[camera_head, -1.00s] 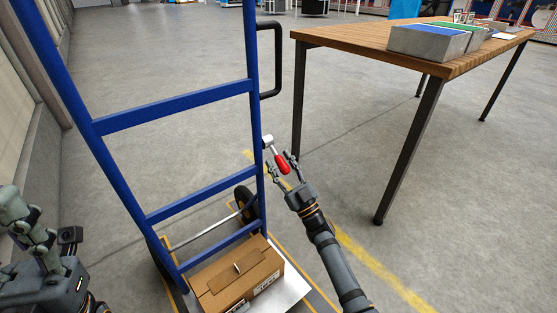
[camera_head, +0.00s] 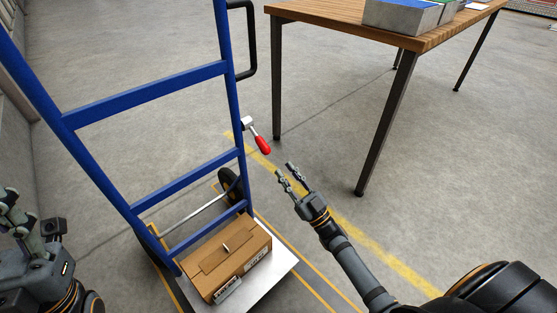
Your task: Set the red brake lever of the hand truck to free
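The blue hand truck (camera_head: 150,97) stands upright on the left. Its brake lever, with a red grip (camera_head: 262,145) on a pale metal stem, sticks out from the right rail and slants down to the right. My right gripper (camera_head: 286,174) is just below and right of the red grip, its two fingers spread, with a gap between them and the lever. It is empty. My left gripper (camera_head: 22,222) is at the left edge, partly cut off by the frame, and its finger opening is hard to make out.
A cardboard box (camera_head: 232,262) rests on the truck's metal toe plate (camera_head: 280,272). A wooden table (camera_head: 350,22) with grey bins (camera_head: 401,15) stands at the back right. A black handle loop (camera_head: 250,42) juts from the right rail.

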